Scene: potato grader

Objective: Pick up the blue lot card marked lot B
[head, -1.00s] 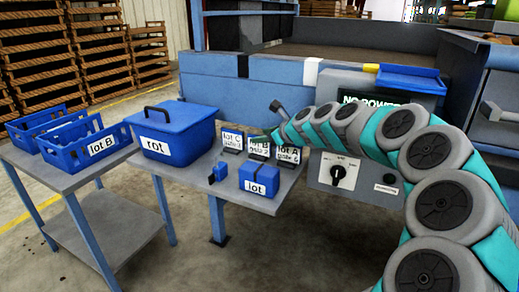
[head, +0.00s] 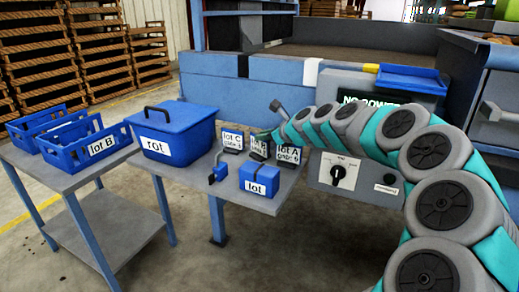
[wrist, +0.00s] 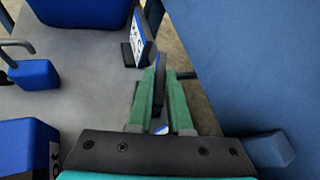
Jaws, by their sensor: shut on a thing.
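The lot B card (head: 257,148) stands between two like cards at the far edge of the table; its marking is partly covered by my gripper (head: 268,136) in the head view. In the wrist view my gripper (wrist: 162,100) has its two green fingers on either side of an upright thin card (wrist: 158,72), seen edge-on, and is shut on it. The lot C card (head: 232,139) is to its left and the lot A card (head: 288,156) to its right. I cannot tell whether the held card is clear of the table.
A blue box marked lot (head: 260,180) and a small blue block (head: 219,172) stand in front of the cards. The grey control box (head: 345,175) stands close right.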

